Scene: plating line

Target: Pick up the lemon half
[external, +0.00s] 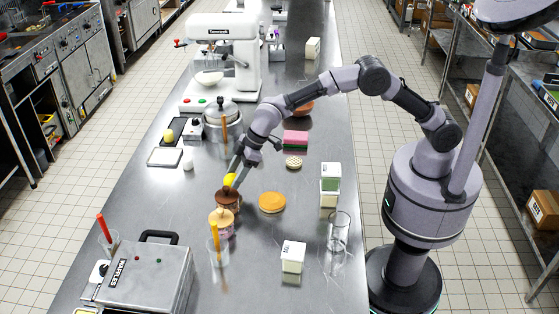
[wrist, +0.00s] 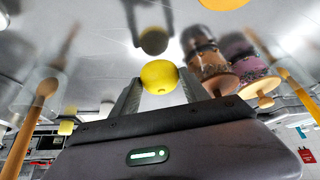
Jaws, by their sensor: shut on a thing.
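The lemon half (external: 229,180) is bright yellow and sits at the tip of my gripper (external: 234,172), held above the steel counter beside the brown-topped jar. In the wrist view the lemon half (wrist: 159,76) lies between the two fingers of my gripper (wrist: 160,84), which are shut on it. A dark round reflection of it shows on the counter below. I cannot tell in the external view whether the lemon half touches the jar.
A brown-topped jar (external: 228,199) and a tan-topped jar (external: 221,219) stand close by. The counter between the disc and my base is partly clear.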

